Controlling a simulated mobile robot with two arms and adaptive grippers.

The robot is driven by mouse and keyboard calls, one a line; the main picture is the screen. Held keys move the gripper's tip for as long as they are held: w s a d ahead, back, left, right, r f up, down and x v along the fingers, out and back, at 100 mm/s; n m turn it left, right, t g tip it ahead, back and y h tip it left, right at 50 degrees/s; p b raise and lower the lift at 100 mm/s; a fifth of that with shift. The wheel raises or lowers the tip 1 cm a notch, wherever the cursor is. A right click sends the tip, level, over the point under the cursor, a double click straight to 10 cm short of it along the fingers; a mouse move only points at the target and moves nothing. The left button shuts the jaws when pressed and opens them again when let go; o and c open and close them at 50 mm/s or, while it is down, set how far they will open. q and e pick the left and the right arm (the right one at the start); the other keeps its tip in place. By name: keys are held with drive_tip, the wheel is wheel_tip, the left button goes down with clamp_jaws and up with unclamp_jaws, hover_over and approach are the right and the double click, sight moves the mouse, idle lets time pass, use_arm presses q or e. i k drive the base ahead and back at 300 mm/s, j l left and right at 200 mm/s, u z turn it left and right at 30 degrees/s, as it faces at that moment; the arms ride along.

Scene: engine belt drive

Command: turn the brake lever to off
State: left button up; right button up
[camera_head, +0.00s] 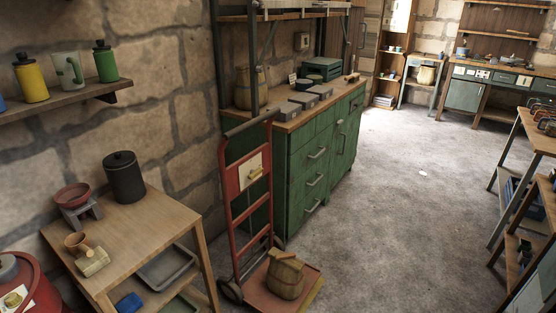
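A red hand truck (231,190) stands upright in the middle, in front of a green cabinet. A pale plate (250,170) with a small yellow lever-like part (256,173) is fixed on its frame. The part is too small to read any marking or to tell its setting, and I cannot tell whether it is the brake lever. A similar yellow part (14,299) sits on a pale plate on a red object at the lower left, cut off by the frame edge. Neither of my grippers shows.
A wooden table (150,222) with a black canister (124,177) and a red-topped scale (75,198) stands at the left. A sack (285,279) sits on the hand truck's base. The green cabinet (312,165) stands behind it. Open floor (400,210) lies to the right; shelving (530,200) edges it.

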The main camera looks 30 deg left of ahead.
sight(253, 173)
drive_tip(key=i+u, duration=0.2)
drive_tip(key=i, duration=0.25)
drive_tip(key=i+l+u, duration=0.2)
drive_tip(key=i, duration=0.2)
drive_tip(key=i+l+u, duration=0.2)
drive_tip(key=i, duration=0.25)
drive_tip(key=i+l+u, duration=0.2)
drive_tip(key=i, duration=0.2)
